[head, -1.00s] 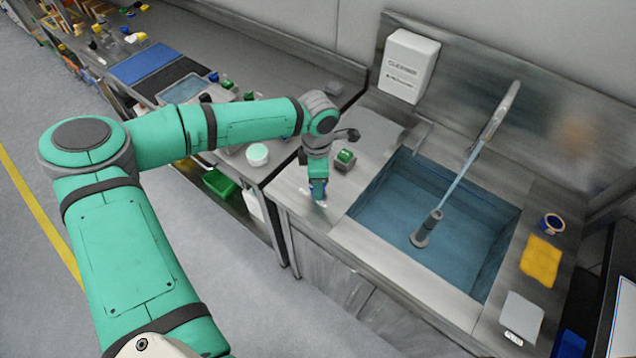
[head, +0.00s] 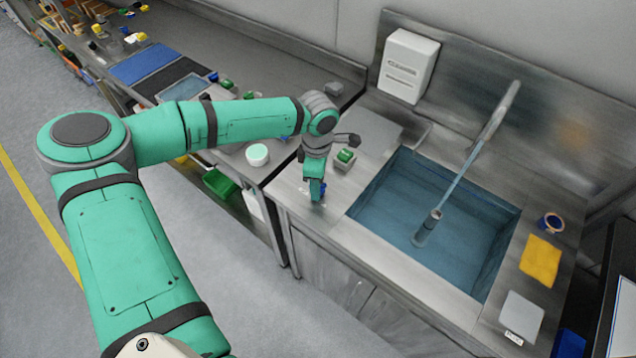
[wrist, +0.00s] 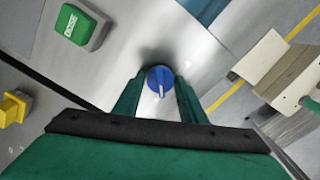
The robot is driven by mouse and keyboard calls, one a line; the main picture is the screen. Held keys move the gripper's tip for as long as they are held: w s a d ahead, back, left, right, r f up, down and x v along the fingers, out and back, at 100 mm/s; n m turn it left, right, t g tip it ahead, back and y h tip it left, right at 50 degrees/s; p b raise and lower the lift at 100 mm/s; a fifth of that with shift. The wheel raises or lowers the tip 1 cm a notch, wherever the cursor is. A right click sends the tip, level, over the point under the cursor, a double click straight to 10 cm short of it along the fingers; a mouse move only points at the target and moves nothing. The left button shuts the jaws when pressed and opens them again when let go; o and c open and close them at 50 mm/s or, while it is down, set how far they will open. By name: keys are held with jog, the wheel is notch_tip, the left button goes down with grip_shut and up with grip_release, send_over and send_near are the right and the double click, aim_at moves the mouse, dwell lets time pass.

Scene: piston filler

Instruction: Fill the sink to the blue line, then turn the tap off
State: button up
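The sink (head: 508,232) is a steel basin with bluish water (head: 385,205) in it. I cannot make out a blue line on its walls. The tap spout (head: 497,115) reaches over the sink, and a pale stream (head: 455,187) runs from it down to a grey upright pipe (head: 428,228) in the basin. A round blue knob (wrist: 160,78) with a white pointer mark is on the steel counter left of the sink. My gripper (head: 315,196) is over it. In the wrist view, my gripper's fingers (wrist: 159,84) stand either side of the knob, with small gaps visible.
A yellow cloth (head: 540,261), tape roll (head: 551,223) and grey pad (head: 522,315) lie right of the sink. A white dispenser (head: 408,65) hangs behind.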

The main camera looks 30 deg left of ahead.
jog(key=shift+o, duration=0.8)
jog(key=shift+a+r, duration=0.1)
jog(key=shift+r, duration=0.1)
notch_tip(320, 180, up, 10)
jog(key=shift+r, duration=0.2)
jog(key=shift+w, duration=0.1)
